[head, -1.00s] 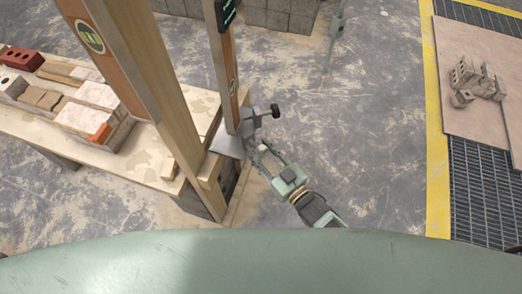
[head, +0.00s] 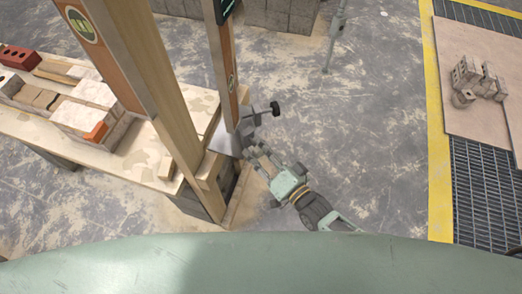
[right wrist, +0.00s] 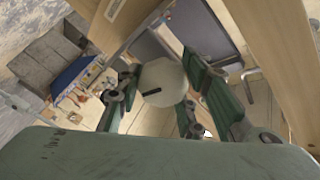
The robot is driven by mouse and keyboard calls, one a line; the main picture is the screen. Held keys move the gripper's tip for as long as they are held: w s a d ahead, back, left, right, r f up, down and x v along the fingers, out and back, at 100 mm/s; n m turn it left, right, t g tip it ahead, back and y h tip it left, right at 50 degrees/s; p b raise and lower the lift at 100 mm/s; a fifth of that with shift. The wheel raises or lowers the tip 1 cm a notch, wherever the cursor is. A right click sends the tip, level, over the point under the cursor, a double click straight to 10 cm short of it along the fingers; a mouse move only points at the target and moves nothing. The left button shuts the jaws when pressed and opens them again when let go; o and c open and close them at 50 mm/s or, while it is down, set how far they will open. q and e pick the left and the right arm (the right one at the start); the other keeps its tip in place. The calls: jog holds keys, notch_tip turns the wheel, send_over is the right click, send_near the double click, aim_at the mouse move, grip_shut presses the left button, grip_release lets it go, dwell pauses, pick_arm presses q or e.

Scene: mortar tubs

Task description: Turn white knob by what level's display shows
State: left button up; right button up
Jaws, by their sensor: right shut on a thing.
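The white knob (right wrist: 163,82) shows in the right wrist view as a pale rounded disc with a short dark mark on its face. My right gripper (right wrist: 158,88) is shut on it, with green-padded fingers on both sides. In the head view my right gripper (head: 258,160) is by the foot of the upright level, and its fingers hide the knob. The level (head: 226,75) stands upright with an orange-brown face. Its dark display (head: 225,10) is cut by the top edge, and I cannot read it. My left gripper is not in view.
A metal bracket with a black knob (head: 275,108) juts out beside the level. A thick wooden post (head: 150,90) stands left of it. Bricks and blocks lie on the bench (head: 30,122). The concrete floor on the right is open up to the yellow line (head: 440,150).

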jog(key=m+b, duration=0.1)
jog(key=m, duration=0.1)
jog(key=m+b, duration=0.1)
jog(key=m, duration=0.2)
jog(key=shift+w+d+f+m, duration=0.1)
jog(key=shift+f+m, duration=0.1)
jog(key=shift+m, duration=0.1)
jog(key=m+b, duration=0.3)
jog(key=m, duration=0.2)
jog(key=shift+s+f+m, duration=0.1)
jog(key=shift+s+m, duration=0.1)
jog(key=shift+m, duration=0.2)
jog(key=o, duration=1.1)
jog(key=shift+o, duration=0.2)
jog(key=shift+s, duration=0.15)
jog(key=v, duration=1.1)
jog(key=shift+s+d, duration=0.2)
jog(key=shift+s, duration=0.05)
